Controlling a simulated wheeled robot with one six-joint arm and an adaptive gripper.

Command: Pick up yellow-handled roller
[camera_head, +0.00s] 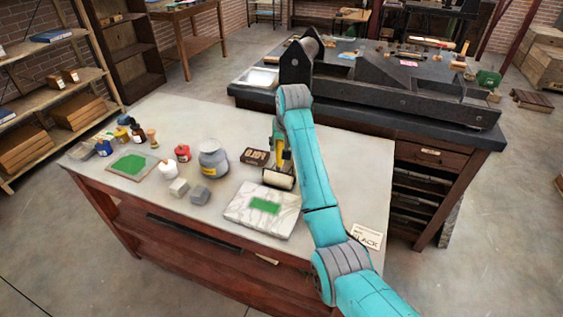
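The yellow-handled roller is on the pale-topped table, right of the middle; its yellow handle (286,158) points up and its pale cylinder (279,179) is low, by the tabletop. My teal arm comes in from the lower right and reaches over the table's right side. My gripper (279,147) is small and dark in this view, right at the roller's handle and partly hidden by my arm. Whether its fingers are open or shut on the handle is not clear. I cannot tell if the cylinder touches the table.
A marble slab (240,218) with green ink lies in front of the roller. A dark box (255,157) and a grey jar (213,160) stand to its left. A card marked BLACK (366,236) lies right of my arm. A large press (390,88) stands behind.

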